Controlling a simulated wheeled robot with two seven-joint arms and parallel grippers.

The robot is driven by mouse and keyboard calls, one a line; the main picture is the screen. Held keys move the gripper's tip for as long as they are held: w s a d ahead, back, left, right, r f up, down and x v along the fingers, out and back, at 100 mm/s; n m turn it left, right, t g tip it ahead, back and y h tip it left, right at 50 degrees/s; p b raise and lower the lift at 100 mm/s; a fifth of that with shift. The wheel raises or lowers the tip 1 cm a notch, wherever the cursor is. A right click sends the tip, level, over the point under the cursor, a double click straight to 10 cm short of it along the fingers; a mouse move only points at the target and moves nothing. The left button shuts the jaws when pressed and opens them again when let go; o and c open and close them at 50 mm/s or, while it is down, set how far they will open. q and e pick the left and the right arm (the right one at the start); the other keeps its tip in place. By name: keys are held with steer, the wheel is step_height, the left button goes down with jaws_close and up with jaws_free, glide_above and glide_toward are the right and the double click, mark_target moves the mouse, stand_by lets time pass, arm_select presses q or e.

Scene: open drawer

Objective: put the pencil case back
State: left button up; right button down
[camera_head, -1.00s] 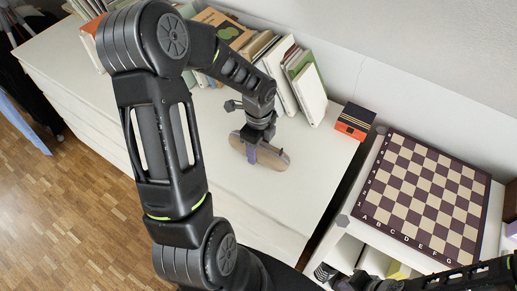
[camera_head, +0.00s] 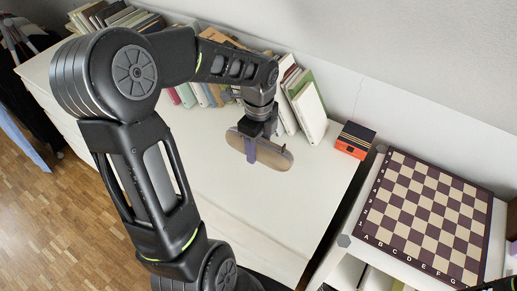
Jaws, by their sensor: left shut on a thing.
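The pencil case (camera_head: 268,155) is a flat, brownish, rounded oblong with a purple band across it. My left gripper (camera_head: 252,136) is shut on its upper edge. The case hangs below the gripper over the white dresser top (camera_head: 235,205); I cannot tell how far it is above the surface. The left gripper's fingers are partly hidden behind the case. My right gripper cannot be made out; only a dark piece of that arm shows at the bottom right corner.
Books (camera_head: 305,108) lean in a row along the wall at the back. An orange and black box (camera_head: 355,139) stands at the dresser's right end. A chessboard (camera_head: 425,212) lies on a white shelf unit to the right. The dresser top's middle is clear.

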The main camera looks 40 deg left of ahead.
arm_select(q)
steer(key=shift+w, duration=0.1)
stand_by(0.7)
steer(key=w+d+r+n, duration=0.1)
steer(key=w+d+n, duration=1.1)
steer(key=d+n, duration=0.3)
steer(key=shift+n, duration=0.9)
stand_by(1.6)
